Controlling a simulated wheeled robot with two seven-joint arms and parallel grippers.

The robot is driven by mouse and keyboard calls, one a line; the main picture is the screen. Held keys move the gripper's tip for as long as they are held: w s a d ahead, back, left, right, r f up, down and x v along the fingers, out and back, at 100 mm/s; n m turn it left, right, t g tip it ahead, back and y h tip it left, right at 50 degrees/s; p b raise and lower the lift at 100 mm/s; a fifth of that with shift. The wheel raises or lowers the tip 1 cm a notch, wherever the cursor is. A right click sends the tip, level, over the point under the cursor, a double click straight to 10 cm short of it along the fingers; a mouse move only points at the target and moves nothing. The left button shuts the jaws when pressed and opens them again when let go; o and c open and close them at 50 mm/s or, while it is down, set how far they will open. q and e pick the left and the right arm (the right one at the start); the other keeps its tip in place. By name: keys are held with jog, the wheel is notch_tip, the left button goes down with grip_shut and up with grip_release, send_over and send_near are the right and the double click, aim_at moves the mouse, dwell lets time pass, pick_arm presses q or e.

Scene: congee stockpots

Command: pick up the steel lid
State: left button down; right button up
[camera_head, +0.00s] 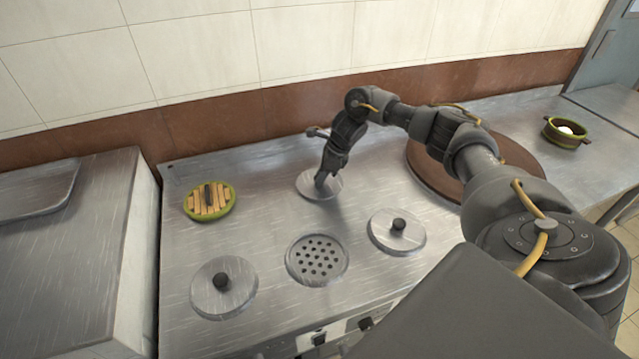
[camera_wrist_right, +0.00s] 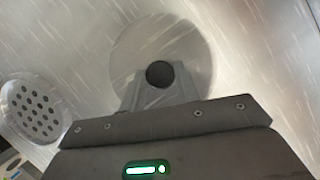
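Three round steel lids with dark knobs lie on the steel counter. The back lid (camera_head: 308,192) is under my right gripper (camera_head: 322,180), which points down at it. In the right wrist view this lid (camera_wrist_right: 195,45) lies flat below the gripper. Its dark knob (camera_wrist_right: 160,74) shows at the fingertips, with the grey fingers (camera_wrist_right: 160,88) on either side. Whether they press on the knob is unclear. A second lid (camera_head: 384,238) lies to the right, and a third lid (camera_head: 208,298) at the front left. My left gripper is not in view.
A perforated round plate (camera_head: 317,259) sits between the two front lids. A large brown round board (camera_head: 425,180) is right of the gripper.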

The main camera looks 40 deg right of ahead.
aim_at(316, 177)
jog(key=c, duration=0.5)
jog(key=shift+o, duration=0.2)
jog(key=shift+w+r, duration=0.1)
jog(key=shift+r, duration=0.4)
notch_tip(316, 177, up, 3)
jog(key=shift+d+f+b, duration=0.15)
jog(key=shift+f+b, duration=0.05)
jog(key=shift+b, duration=0.35)
jog(key=s+d+r, duration=0.4)
jog(key=s+r, duration=0.6)
jog(key=s, duration=0.4)
jog(key=w+a+f+n+g+y, duration=0.15)
jog(key=a+n, duration=0.25)
jog(key=a, duration=0.5)
jog(key=w+a+f+n+g, duration=0.1)
jog(key=w+a+n, duration=0.25)
jog(key=a, duration=0.55)
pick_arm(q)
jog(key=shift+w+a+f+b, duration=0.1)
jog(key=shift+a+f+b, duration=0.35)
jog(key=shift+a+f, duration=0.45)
pick_arm(e)
jog(key=s+a+n+g+h, duration=0.1)
jog(key=s+a+n+g, duration=0.2)
jog(key=s+a+n, duration=0.3)
jog(key=a+n, duration=0.3)
jog(key=a, duration=0.1)
jog(key=shift+f, duration=0.35)
